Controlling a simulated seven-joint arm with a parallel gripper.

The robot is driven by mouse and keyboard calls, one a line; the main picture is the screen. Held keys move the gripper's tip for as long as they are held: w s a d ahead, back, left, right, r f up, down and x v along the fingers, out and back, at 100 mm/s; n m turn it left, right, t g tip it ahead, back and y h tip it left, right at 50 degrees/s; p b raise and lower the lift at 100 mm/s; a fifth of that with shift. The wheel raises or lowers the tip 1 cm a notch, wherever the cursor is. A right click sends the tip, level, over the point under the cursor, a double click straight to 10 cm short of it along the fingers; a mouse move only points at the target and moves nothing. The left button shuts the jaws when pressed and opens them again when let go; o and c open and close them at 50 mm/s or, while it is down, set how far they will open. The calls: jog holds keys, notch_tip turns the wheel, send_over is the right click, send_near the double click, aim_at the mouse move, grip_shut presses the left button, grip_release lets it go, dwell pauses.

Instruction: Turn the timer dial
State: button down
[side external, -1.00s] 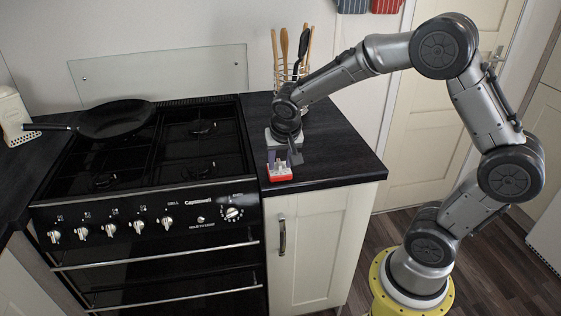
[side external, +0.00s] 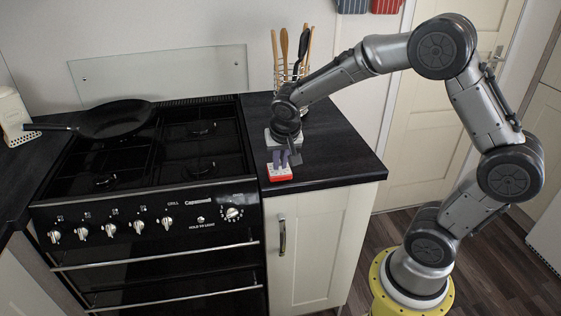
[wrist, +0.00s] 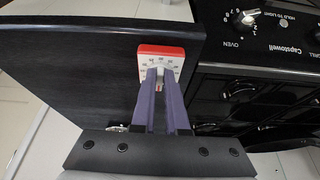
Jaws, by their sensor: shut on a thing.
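The timer (side external: 280,176) is a small red and white box on the dark worktop, close to the front edge beside the cooker. In the wrist view the timer (wrist: 146,49) shows a red rim and a white face with number marks around its dial. My gripper (side external: 282,163) points down over the timer. In the wrist view my gripper (wrist: 161,72) has its two purple-grey fingers close together at the middle of the face, shut on the dial. The fingers hide most of the dial.
The black cooker (side external: 145,222) with a frying pan (side external: 116,119) stands left of the timer. A utensil rack (side external: 291,72) stands behind my gripper. The worktop (side external: 340,165) right of the timer is clear.

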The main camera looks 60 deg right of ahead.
jog(key=shift+f, duration=0.1)
jog(key=m, duration=0.2)
jog(key=m+g, duration=0.2)
jog(key=m, duration=0.1)
jog(key=shift+w+a+f+m+h, duration=0.1)
jog(key=shift+w+a+m+h, duration=0.2)
jog(key=shift+h, duration=0.1)
jog(key=m, duration=0.2)
jog(key=m+g, duration=0.1)
jog(key=m, duration=0.1)
jog(key=m+g, duration=0.1)
jog(key=m, duration=0.1)
jog(key=shift+w, duration=0.4)
jog(key=c, duration=0.9)
grip_release()
jog(key=shift+g, duration=0.3)
jog(key=shift+w, duration=0.1)
